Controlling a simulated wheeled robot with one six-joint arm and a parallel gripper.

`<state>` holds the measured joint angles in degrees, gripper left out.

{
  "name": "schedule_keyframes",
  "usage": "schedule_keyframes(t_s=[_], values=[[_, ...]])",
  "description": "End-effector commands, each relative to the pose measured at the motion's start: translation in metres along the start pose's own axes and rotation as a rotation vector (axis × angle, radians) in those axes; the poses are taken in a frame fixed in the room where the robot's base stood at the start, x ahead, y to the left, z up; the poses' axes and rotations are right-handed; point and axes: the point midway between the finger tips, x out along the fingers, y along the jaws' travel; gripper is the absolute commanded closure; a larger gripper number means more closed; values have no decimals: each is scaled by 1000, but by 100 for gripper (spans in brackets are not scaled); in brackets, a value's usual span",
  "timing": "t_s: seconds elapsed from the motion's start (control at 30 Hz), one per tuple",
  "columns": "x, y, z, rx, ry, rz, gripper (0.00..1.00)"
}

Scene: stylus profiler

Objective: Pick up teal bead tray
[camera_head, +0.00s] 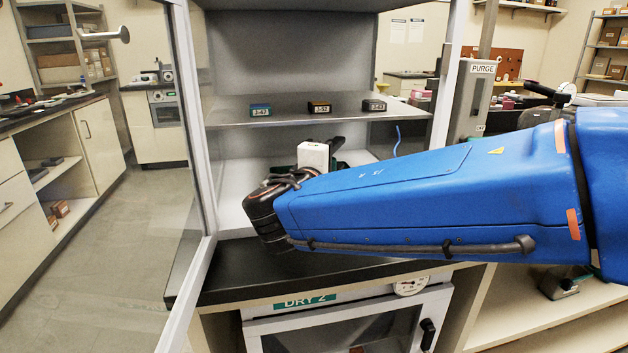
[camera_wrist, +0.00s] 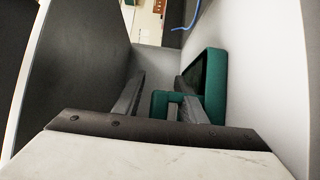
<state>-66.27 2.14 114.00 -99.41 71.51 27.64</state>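The teal bead tray (camera_wrist: 219,80) stands tilted or on edge against the pale right wall in the wrist view, with a dark inside and a teal handle loop (camera_wrist: 157,106) on its near side. My gripper (camera_wrist: 160,82) is open, its two dark fingers apart. The left finger is clear of the tray. The right finger overlaps the handle loop; I cannot tell whether they touch. In the head view my gripper (camera_head: 328,148) is inside the cabinet below the shelf, and it and my arm hide most of the tray.
The cabinet shelf (camera_head: 300,118) above my gripper holds three small labelled boxes, including a dark one (camera_head: 319,106). An open glass door (camera_head: 190,130) stands at left. A blue cord (camera_head: 396,140) hangs at right. The black counter edge (camera_head: 290,285) lies below my arm.

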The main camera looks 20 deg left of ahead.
Motion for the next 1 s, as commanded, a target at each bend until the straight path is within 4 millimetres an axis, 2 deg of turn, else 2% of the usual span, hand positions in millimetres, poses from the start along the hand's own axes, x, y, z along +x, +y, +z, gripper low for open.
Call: schedule_keyframes(t_s=[0.27, 0.37, 0.43, 0.47, 1.0], values=[[6, 0, 0, 1, 0, 0, 62], [6, 0, 0, 1, 0, 0, 82], [6, 0, 0, 1, 0, 0, 98], [6, 0, 0, 1, 0, 0, 100], [6, 0, 0, 0, 0, 0, 100]])
